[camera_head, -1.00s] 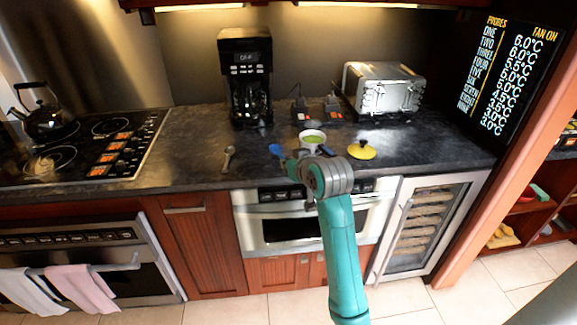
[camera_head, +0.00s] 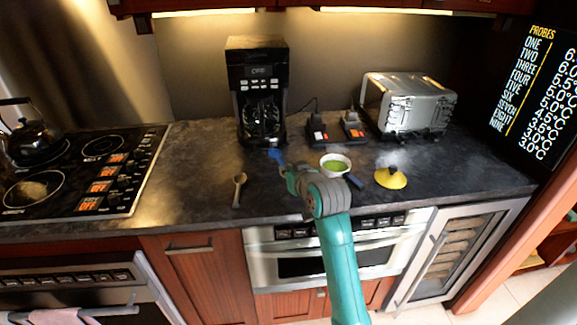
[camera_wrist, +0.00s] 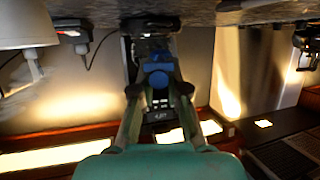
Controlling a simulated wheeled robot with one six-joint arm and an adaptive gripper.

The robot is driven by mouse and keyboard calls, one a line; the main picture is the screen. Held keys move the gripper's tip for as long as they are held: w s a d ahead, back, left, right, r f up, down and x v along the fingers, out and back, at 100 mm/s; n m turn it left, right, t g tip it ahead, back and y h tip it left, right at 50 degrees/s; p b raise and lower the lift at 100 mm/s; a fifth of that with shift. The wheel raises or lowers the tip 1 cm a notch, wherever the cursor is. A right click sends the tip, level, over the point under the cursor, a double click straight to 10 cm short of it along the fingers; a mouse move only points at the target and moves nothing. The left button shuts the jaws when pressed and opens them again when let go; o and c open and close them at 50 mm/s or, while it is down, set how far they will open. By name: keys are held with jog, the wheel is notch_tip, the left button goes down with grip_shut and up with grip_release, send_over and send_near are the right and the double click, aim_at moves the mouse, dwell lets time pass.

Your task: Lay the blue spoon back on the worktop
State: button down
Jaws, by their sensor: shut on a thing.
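The blue spoon (camera_head: 276,156) is held at the end of my gripper (camera_head: 283,170), over the worktop (camera_head: 200,165) in front of the coffee maker. In the wrist view, which looks upside down, my gripper (camera_wrist: 158,85) is shut on the spoon (camera_wrist: 157,70), whose blue part shows between the fingertips. Most of the spoon's length is hidden or foreshortened. I cannot tell whether it touches the worktop.
A light-coloured spoon (camera_head: 239,188) lies to the left. A white bowl with green contents (camera_head: 335,165) and a yellow lid (camera_head: 391,178) are to the right. Behind stand the coffee maker (camera_head: 258,90) and toaster (camera_head: 410,103). The worktop left of the light-coloured spoon is clear.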

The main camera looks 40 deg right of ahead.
aim_at(289, 197)
jog(key=shift+f, duration=3.35)
jog(key=shift+f, duration=0.4)
jog(key=c, duration=1.1)
grip_release()
jog(key=shift+s, duration=0.1)
jog(key=v, duration=1.1)
jog(key=shift+s+r, duration=0.15)
jog(key=shift+s, duration=0.2)
jog(key=shift+a, duration=0.2)
